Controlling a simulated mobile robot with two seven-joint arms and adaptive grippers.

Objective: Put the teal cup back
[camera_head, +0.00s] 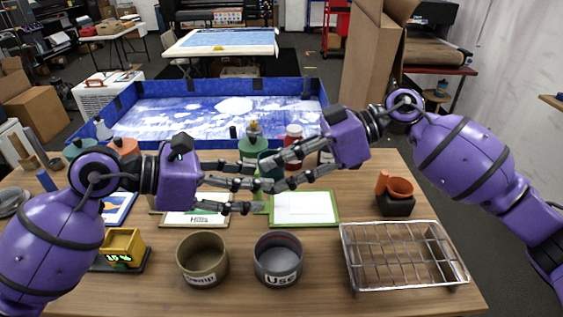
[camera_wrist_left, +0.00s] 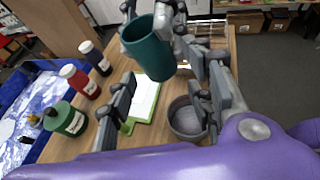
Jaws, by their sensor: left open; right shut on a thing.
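The teal cup (camera_wrist_left: 150,50) is held in the air by my right gripper (camera_wrist_left: 172,22), whose fingers are at its rim side in the left wrist view. In the head view the cup (camera_head: 270,168) is mostly hidden by the fingers of both grippers. My right gripper (camera_head: 275,176) comes in from the right and is shut on it. My left gripper (camera_head: 250,188) is open just left of the cup. In the left wrist view its fingers (camera_wrist_left: 165,98) are spread, with the cup beyond them. I cannot tell whether they touch it.
Below are a green-framed white card (camera_head: 304,207), a "Use" bowl (camera_head: 278,262) and an olive bowl (camera_head: 202,262). A green bottle (camera_wrist_left: 67,119) and red bottle (camera_wrist_left: 78,82) stand behind.

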